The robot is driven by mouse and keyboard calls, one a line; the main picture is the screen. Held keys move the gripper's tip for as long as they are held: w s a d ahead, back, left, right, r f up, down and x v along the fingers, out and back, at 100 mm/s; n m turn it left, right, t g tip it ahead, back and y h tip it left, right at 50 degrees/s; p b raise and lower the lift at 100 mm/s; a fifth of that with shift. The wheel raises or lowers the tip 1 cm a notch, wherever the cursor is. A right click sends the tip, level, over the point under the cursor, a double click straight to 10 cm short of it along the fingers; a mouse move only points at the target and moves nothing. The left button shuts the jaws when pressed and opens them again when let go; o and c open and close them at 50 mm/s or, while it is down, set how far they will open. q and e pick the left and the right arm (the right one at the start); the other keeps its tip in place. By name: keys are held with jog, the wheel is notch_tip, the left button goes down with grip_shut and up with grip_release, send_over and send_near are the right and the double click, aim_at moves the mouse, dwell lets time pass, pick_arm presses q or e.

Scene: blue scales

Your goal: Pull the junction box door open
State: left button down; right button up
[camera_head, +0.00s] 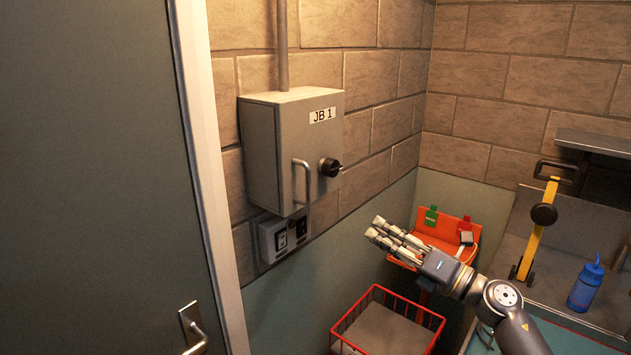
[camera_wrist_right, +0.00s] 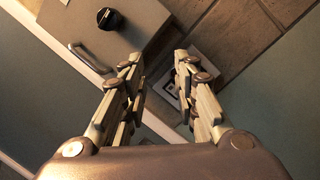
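The junction box (camera_head: 259,153) is a grey metal box on the wall, labelled JB 1. Its door (camera_head: 324,150) looks shut. The door has a vertical bar handle (camera_head: 303,181) and a black knob (camera_head: 329,167). My right gripper (camera_head: 374,228) is below and to the right of the box, apart from it, with its fingers pointing left. In the right wrist view the gripper (camera_wrist_right: 157,58) is open and empty. The box door (camera_wrist_right: 145,22), the handle (camera_wrist_right: 90,59) and the knob (camera_wrist_right: 109,18) show there beyond the left finger. My left gripper is not in view.
A switch panel (camera_head: 284,236) sits on the wall under the box. A red wire basket (camera_head: 388,320), an orange holder (camera_head: 446,234), a blue bottle (camera_head: 586,284) and a yellow tool (camera_head: 535,240) are at the right. A grey room door (camera_head: 95,180) stands at the left.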

jog(key=s+a+r+n+g, duration=0.2)
jog(key=s+r+n, duration=0.2)
jog(key=r+n, duration=0.2)
jog(key=s+a+r+n+g, duration=0.2)
jog(key=s+r+n+g, duration=0.1)
jog(key=r+n, duration=0.3)
jog(key=p+x, duration=0.5)
jog(key=x, duration=0.6)
jog(key=shift+r, duration=0.15)
jog(key=shift+d, duration=0.1)
grip_shut()
